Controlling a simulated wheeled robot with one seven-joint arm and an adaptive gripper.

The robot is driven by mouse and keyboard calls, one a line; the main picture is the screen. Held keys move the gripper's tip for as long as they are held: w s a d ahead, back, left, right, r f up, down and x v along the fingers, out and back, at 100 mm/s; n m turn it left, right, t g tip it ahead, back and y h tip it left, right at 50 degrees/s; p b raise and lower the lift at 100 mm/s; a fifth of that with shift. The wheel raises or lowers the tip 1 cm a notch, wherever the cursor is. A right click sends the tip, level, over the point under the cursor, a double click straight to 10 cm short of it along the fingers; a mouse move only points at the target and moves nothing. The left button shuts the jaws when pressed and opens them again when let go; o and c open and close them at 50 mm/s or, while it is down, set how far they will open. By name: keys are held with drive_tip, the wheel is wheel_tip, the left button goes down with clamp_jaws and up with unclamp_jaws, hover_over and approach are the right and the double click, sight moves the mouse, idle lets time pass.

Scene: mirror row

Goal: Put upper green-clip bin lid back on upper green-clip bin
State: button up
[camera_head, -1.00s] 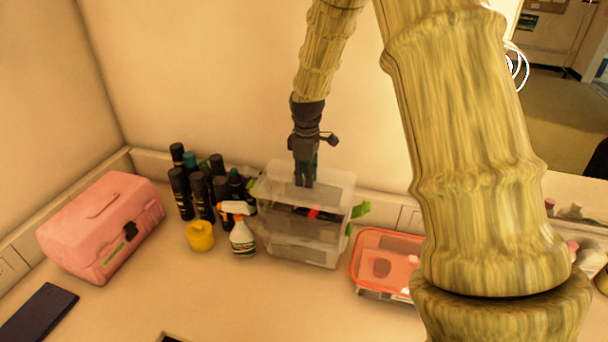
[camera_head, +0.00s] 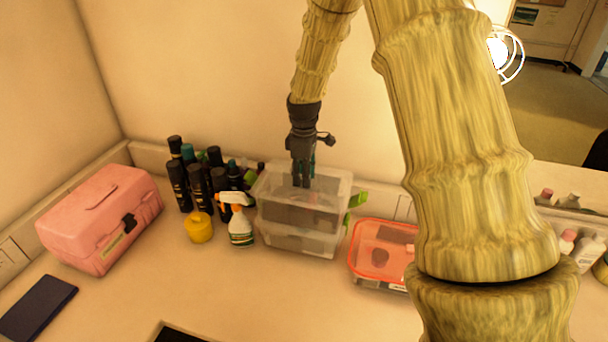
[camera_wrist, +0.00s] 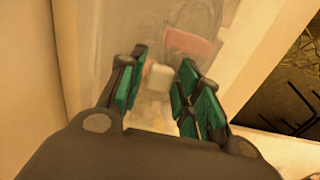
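The upper green-clip bin (camera_head: 290,212) is a clear box stacked on another clear bin (camera_head: 295,241). A green clip (camera_head: 357,200) sticks out at its right side. Its clear lid (camera_head: 330,180) lies over the top, roughly level; I cannot tell whether it is fully seated. My gripper (camera_head: 302,185) points straight down at the lid's middle. The clear panel spreads beneath. The far-side rim is hard to see.
Left of the bins stand a spray bottle (camera_head: 240,230), a yellow jar (camera_head: 198,228) and several dark bottles (camera_head: 197,185). A pink case (camera_head: 100,220) is farther left. A red-rimmed container (camera_head: 380,255) stands close on the right. The wall is just behind.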

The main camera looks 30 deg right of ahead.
drive_tip(key=shift+o, duration=0.6)
drive_tip(key=shift+s+r, duration=0.15)
drive_tip(key=shift+s, duration=0.05)
drive_tip(key=shift+w, duration=0.15)
drive_tip(key=shift+r, duration=0.45)
wheel_tip(320, 180, up, 17)
drive_tip(key=p, duration=0.5)
drive_tip(key=shift+p, duration=0.35)
idle(0.4)
